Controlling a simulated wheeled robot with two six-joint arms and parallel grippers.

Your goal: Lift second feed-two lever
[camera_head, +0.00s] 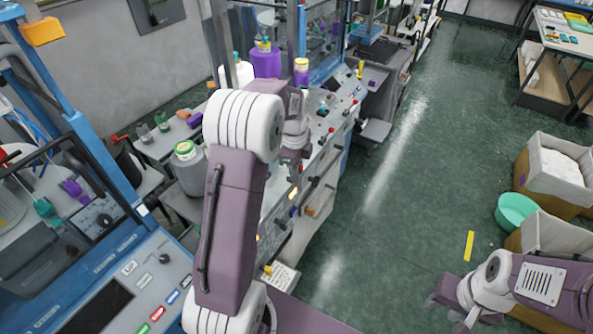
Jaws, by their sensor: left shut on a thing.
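My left arm crosses the middle of the view and reaches to a knitting machine's control panel (318,148). My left gripper (292,157) is at the panel's near left part, mostly hidden behind its own wrist. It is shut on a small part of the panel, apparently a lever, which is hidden. Several small levers and knobs stand on the panel; a red knob (331,130) shows just right of the gripper. Which lever is the second feed-two lever cannot be told. My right gripper (446,308) is at the lower right, over the floor, with its fingers apart and empty.
A blue-framed machine with a button panel (140,285) stands at the left. Bins (555,170) and a green basin (516,210) stand at the right. The green floor (400,210) between is clear.

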